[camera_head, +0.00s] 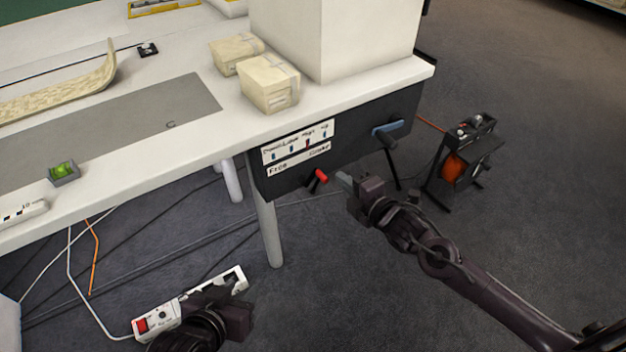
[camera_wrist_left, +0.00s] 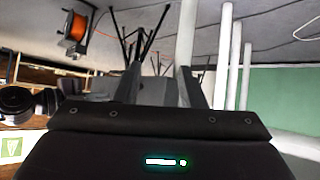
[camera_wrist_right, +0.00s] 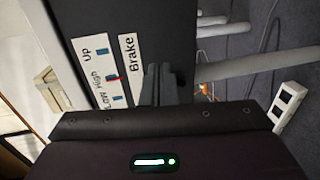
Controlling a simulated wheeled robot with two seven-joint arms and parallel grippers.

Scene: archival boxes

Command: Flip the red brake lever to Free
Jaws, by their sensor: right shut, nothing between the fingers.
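The red brake lever (camera_head: 321,176) sticks out of the dark panel (camera_head: 350,148) under the table's edge, below a white strip marked Free on the left and Brake on the right. Its red tip leans right, toward the Brake side. My right gripper (camera_head: 342,180) is shut and empty, just right of the lever tip; whether they touch is unclear. The right wrist view shows its closed fingers (camera_wrist_right: 159,72) by the Brake label (camera_wrist_right: 128,62); the lever cannot be made out there. My left gripper (camera_wrist_left: 160,85) is open and empty, low over the floor.
A blue handle (camera_head: 388,128) sits on the panel's right part. A power strip (camera_head: 158,320) lies on the floor by my left gripper. A table leg (camera_head: 267,230) stands below the panel. A stand with an orange reel (camera_head: 455,167) is at the right.

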